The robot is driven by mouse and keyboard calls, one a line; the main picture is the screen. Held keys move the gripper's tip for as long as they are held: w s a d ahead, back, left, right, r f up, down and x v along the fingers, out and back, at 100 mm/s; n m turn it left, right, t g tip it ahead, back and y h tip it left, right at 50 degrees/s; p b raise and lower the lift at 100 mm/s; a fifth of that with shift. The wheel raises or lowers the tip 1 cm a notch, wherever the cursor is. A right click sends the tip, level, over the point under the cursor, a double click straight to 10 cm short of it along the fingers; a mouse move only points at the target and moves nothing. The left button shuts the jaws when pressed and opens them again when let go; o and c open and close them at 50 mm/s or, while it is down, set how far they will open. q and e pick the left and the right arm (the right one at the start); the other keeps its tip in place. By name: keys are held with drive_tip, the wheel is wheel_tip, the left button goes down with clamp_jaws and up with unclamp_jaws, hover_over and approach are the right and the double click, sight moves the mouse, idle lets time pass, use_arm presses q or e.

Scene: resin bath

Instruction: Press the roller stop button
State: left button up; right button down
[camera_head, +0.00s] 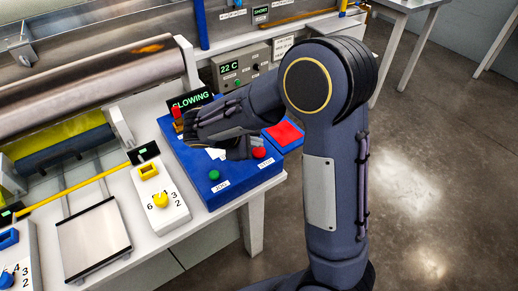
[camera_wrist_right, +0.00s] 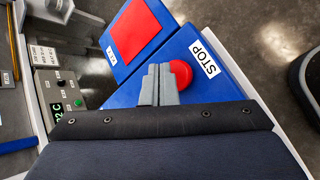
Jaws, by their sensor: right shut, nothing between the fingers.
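The red round stop button (camera_head: 259,152) sits on the sloped blue control box (camera_head: 205,178), above a white STOP label. In the right wrist view the red button (camera_wrist_right: 181,73) is beside my shut, empty right gripper (camera_wrist_right: 160,70), whose grey fingers overlap its edge in the picture. I cannot tell whether they touch it. In the head view my right gripper (camera_head: 247,151) is at the button's left, partly hidden by my wrist. A display on the box reads SLOWING (camera_head: 190,101). My left gripper is not in view.
A green button (camera_head: 214,174) sits at the box's lower left and a red knob (camera_head: 177,113) at its upper left. A blue box with a red square pad (camera_head: 283,133) stands to the right. Metal rollers (camera_head: 95,80) and a yellow-knobbed dial block (camera_head: 160,199) are left.

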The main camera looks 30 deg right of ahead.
sight(256, 152)
drive_tip(key=shift+r, duration=0.1)
wheel_tip(256, 152, up, 5)
drive_tip(key=p, duration=0.4)
idle(0.8)
drive_tip(key=s+d+r+m+g+y+p, duration=0.1)
drive_tip(key=s+r+m+y, duration=0.15)
drive_tip(key=s, duration=0.35)
drive_tip(key=s+r+m+y+p, duration=0.1)
drive_tip(key=s+m+y, duration=0.25)
drive_tip(key=s, duration=0.35)
drive_tip(key=s+a+r+m+t+y+p, duration=0.2)
drive_tip(key=s+a+r+m+t+y, duration=0.3)
drive_tip(key=s, duration=0.4)
drive_tip(key=shift+a+m+y, duration=0.9)
drive_tip(key=shift+a, duration=0.15)
